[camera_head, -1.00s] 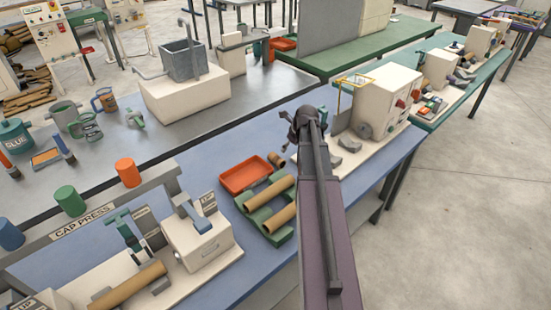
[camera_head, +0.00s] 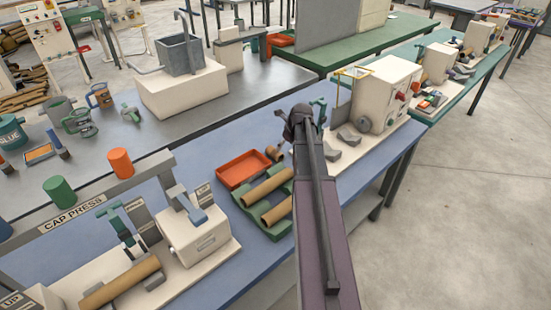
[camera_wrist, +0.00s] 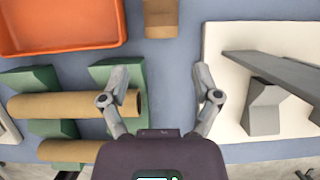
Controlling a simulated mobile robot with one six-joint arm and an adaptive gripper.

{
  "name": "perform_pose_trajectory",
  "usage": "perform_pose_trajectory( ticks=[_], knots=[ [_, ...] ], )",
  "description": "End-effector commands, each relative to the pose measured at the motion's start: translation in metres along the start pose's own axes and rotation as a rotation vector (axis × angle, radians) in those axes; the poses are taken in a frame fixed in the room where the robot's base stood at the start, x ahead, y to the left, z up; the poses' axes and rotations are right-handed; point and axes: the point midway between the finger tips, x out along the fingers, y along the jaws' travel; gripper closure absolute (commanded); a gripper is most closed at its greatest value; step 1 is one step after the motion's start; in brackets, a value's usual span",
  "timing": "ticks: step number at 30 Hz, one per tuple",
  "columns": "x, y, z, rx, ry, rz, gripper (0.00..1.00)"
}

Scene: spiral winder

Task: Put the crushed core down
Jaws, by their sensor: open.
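A short brown cardboard piece, which looks like the crushed core (camera_head: 274,153), lies on the blue bench beside the orange tray. In the wrist view the crushed core (camera_wrist: 160,19) is at the top centre, cut off by the frame edge, with a crease across it. My gripper (camera_wrist: 161,78) is open and empty, with bare blue bench between its fingers. The core lies beyond the fingertips, apart from them. In the head view my gripper (camera_head: 294,128) is partly hidden by my own arm.
The orange tray (camera_wrist: 60,46) looks empty. A green rack (camera_head: 284,229) holds brown tubes (camera_head: 267,186), one end near my left finger. A pale machine base (camera_wrist: 222,112) with grey blocks is at right. The cap press (camera_head: 72,216) stands at lower left.

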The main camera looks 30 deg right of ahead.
Motion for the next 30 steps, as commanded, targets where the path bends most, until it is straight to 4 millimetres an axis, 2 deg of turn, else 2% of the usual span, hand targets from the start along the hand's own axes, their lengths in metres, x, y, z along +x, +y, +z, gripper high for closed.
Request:
perform_pose_trajectory(
  ticks=[1,13,30],
  knots=[
    [0.009,-0.001,-0.001,0.0,0.0,0.0,0.19],
    [0.039,-0.001,-0.001,0.002,0.0,-0.001,0.19],
    [0.044,-0.002,-0.001,0.003,0.0,-0.001,0.19]
  ],
)
